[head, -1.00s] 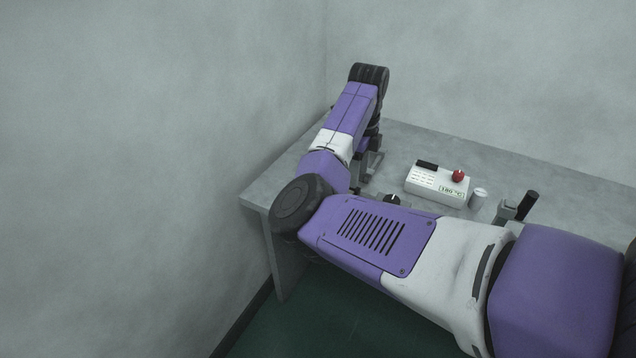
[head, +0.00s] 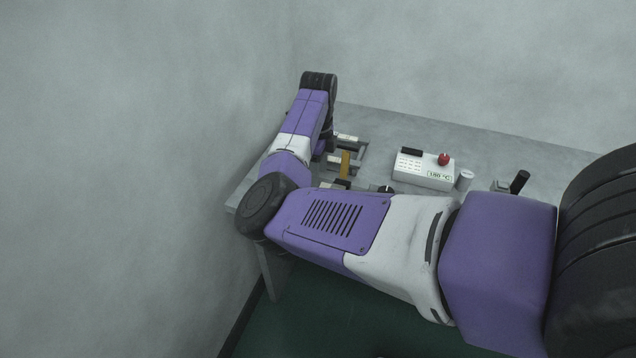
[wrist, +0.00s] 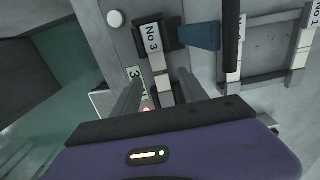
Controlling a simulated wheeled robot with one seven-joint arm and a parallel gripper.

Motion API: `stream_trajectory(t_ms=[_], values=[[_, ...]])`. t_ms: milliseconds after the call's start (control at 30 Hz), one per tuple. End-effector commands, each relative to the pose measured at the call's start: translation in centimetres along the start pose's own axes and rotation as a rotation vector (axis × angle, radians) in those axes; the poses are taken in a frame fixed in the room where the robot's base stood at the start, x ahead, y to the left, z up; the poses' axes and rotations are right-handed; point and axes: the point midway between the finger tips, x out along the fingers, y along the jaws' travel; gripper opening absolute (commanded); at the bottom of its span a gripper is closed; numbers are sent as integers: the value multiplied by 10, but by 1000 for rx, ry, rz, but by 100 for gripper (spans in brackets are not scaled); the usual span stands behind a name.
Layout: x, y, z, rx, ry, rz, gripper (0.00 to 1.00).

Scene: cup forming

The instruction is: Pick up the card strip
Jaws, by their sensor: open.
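In the wrist view, my gripper (wrist: 159,73) is open, with its two grey fingers apart. A narrow pale strip (wrist: 159,80) lies between the fingers, below a white "No 3" label on a dark block; it may be the card strip, but I cannot tell for sure. No grip on it shows. Other pale strips (wrist: 302,40) with labels lie along a grey rack at the right. In the head view, my arm hides the gripper. The rack (head: 362,152) shows just right of my wrist, with a tan piece (head: 345,163) by it.
A blue part (wrist: 200,36) and a dark upright bar (wrist: 231,40) stand close right of the fingers. A white control box (head: 422,172) with a red button and a small cylinder (head: 465,180) stand on the grey table (head: 480,150). A wall is close on the left.

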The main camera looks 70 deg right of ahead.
Motion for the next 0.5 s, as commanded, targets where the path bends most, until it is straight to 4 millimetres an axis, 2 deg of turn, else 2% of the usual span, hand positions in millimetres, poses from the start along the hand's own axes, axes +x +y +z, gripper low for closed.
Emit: stream_trajectory(t_ms=[200,467,500], values=[[25,0,-1,0,0,2,51],[29,0,-1,1,0,0,51],[29,0,-1,1,0,0,47]])
